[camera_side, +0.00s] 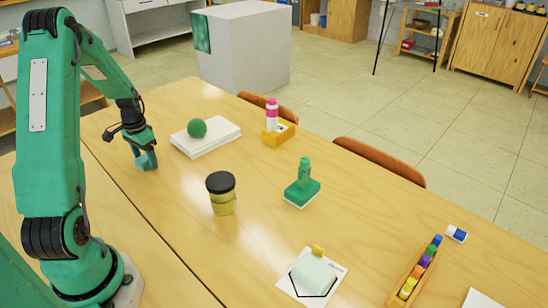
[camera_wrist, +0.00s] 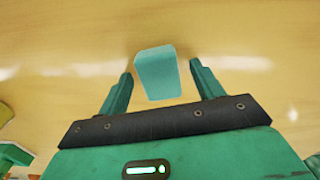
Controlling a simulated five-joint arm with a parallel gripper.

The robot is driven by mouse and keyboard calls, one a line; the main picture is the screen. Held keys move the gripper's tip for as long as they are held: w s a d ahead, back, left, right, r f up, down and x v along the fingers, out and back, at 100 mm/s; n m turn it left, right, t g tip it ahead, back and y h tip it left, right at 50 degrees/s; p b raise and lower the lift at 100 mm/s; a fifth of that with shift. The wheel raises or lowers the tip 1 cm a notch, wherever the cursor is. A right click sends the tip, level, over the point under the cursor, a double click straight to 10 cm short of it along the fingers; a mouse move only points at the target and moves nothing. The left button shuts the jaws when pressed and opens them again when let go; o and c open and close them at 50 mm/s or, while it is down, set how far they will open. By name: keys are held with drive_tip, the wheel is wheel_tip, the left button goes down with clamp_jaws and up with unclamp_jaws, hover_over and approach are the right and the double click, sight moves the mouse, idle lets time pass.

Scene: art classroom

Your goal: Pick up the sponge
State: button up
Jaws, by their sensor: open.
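The sponge appears to be a pale blue-teal block (camera_wrist: 158,72). In the wrist view it lies between my gripper's two fingertips (camera_wrist: 161,72), with a narrow gap visible on each side. My gripper is open, and its green fingers flank the block without visibly closing on it. In the side view my gripper (camera_side: 141,150) is low over the left part of the table, with the bluish block (camera_side: 148,161) at its fingertips. The fingers partly hide the block there, so I cannot tell exact contact.
A white stack (camera_side: 206,139) bears a green ball (camera_side: 197,127). A black-lidded yellow jar (camera_side: 221,194) stands nearer the middle. The table between is bare.

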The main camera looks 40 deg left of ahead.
drive_tip(key=c, duration=1)
drive_tip(key=shift+r, duration=0.15)
drive_tip(key=shift+c, duration=0.2)
drive_tip(key=shift+r, duration=0.55)
drive_tip(key=r, duration=0.3)
drive_tip(key=shift+w+d+r, duration=0.15)
drive_tip(key=shift+d, duration=0.25)
drive_tip(key=w+d+r, duration=0.3)
drive_tip(key=d+r, duration=0.3)
drive_tip(key=d, duration=0.4)
drive_tip(key=shift+w+d+r, duration=0.15)
drive_tip(key=shift+w, duration=0.1)
